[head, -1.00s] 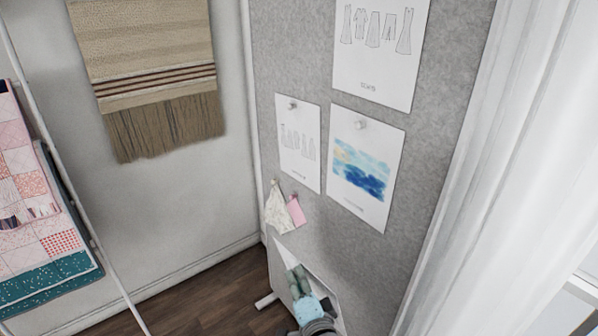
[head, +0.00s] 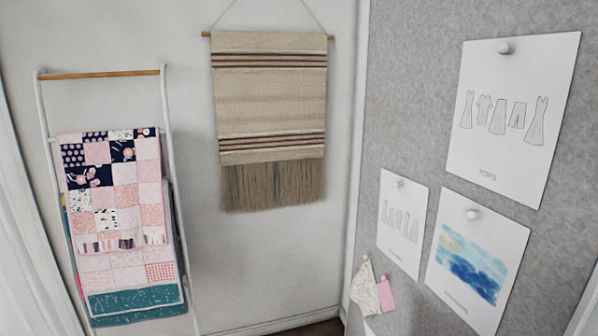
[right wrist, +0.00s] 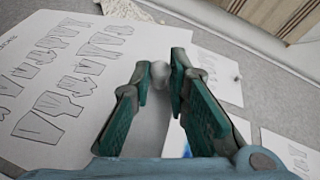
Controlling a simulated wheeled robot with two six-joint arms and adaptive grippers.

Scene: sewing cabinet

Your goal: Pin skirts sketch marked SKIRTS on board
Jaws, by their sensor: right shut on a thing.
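My right gripper (right wrist: 160,85), with teal finger pads, shows in the right wrist view. It is shut on a small white round pin (right wrist: 158,72) at the edge of a white sheet with outline drawings of skirts (right wrist: 65,75). The drawings show upside down to the left of the fingers; the label at the far edge is too small to read. The grey pin board (head: 405,90) stands at the right in the head view. A white corner (head: 385,324) at the bottom edge may be the held sheet. My left gripper is not in view.
The board carries a pinned sheet marked TOPS (head: 510,110), a smaller garment sketch (head: 402,222), a blue watercolour sheet (head: 475,265) and fabric swatches (head: 366,290). A quilt ladder (head: 110,190) and a woven wall hanging (head: 268,110) are to the left.

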